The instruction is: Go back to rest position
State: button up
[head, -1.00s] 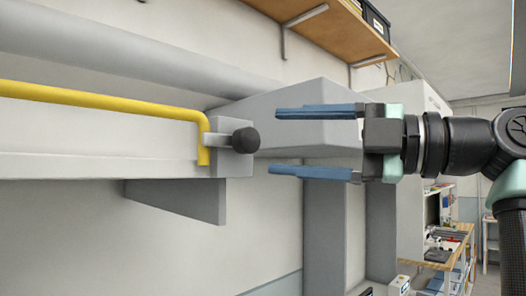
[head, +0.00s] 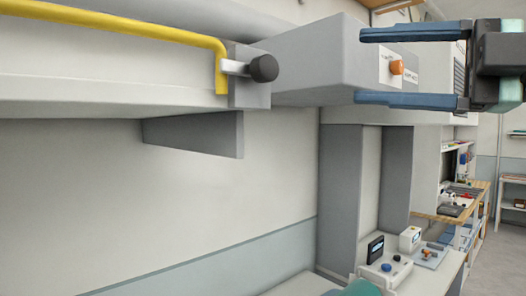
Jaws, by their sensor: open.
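My gripper (head: 408,68) is at the upper right of the head view, with its two blue fingers pointing left. The fingers are wide apart and nothing is between them. Behind them is a grey box-shaped machine housing (head: 310,62) with an orange knob (head: 397,67) on a light panel. To the left, a black round knob (head: 264,68) sits on a metal stem at the end of a grey beam, beside a yellow bar (head: 120,17). The fingertips are apart from the black knob.
A grey bracket (head: 205,133) juts out below the beam. Grey columns (head: 340,190) stand under the housing. A small control box (head: 385,268) is on a low bench at the lower right. Shelving (head: 455,165) stands farther back. The wall area at lower left is clear.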

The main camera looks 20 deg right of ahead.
jog(key=w+a+f+m+t+h, duration=0.1)
jog(key=w+a+f+m+h, duration=0.2)
jog(key=w+f+m, duration=0.4)
jog(key=w+a+f+m+h, duration=0.3)
jog(key=w+f+m, duration=0.1)
jog(key=w+f, duration=0.45)
jog(key=a+f+m+t+h, duration=0.1)
jog(key=a+f+m+h, duration=0.4)
jog(key=a+f+m, duration=0.7)
jog(key=s+a+f+m+t+h, duration=0.1)
jog(key=s+a+f+m+h, duration=0.15)
jog(key=s+a, duration=0.4)
jog(key=s+r+t, duration=0.5)
jog(key=r, duration=0.7)
jog(key=s+r+t, duration=0.5)
jog(key=s+r, duration=0.1)
jog(key=r, duration=0.5)
jog(key=shift+s+a+r+n+y, duration=0.15)
jog(key=shift+a+r+n+y, duration=0.2)
jog(key=shift+a+n+y, duration=0.1)
